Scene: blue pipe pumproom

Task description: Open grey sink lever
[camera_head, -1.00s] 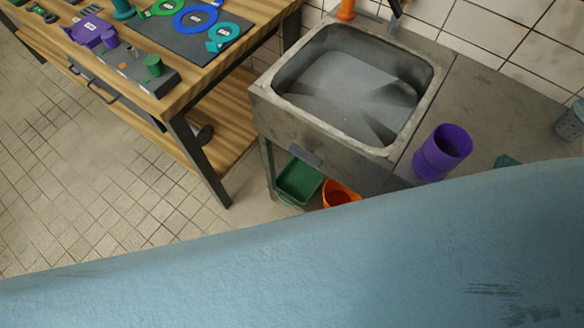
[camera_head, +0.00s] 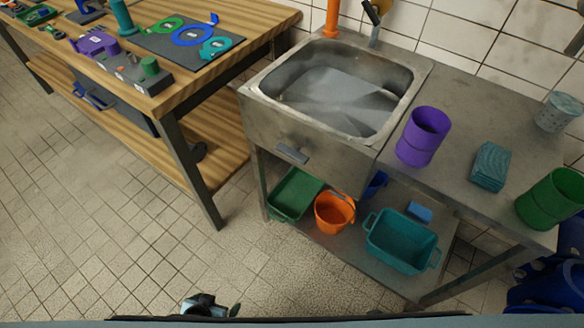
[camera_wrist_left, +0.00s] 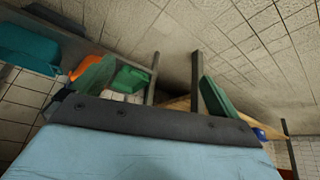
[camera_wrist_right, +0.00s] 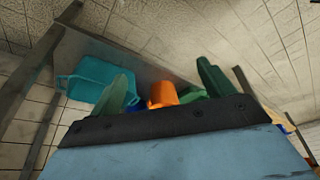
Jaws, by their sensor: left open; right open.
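A small grey lever (camera_head: 292,153) sits on the front face of the steel sink (camera_head: 290,125), below the basin. It lies flat, nearly along the front. My left gripper (camera_head: 212,306) shows at the bottom edge of the head view, low over the floor, well apart from the lever. In the left wrist view its green fingers (camera_wrist_left: 155,92) are apart with nothing between them. My right gripper is outside the head view; in the right wrist view its green fingers (camera_wrist_right: 165,88) are spread and empty. I cannot make out the lever in either wrist view.
A purple cup (camera_head: 423,137), a teal cloth stack (camera_head: 490,166) and a green cup (camera_head: 551,198) stand on the counter. Below are a green bin (camera_head: 295,193), an orange bucket (camera_head: 334,212) and a teal basin (camera_head: 401,241). A wooden workbench (camera_head: 240,50) stands left; floor before the sink is clear.

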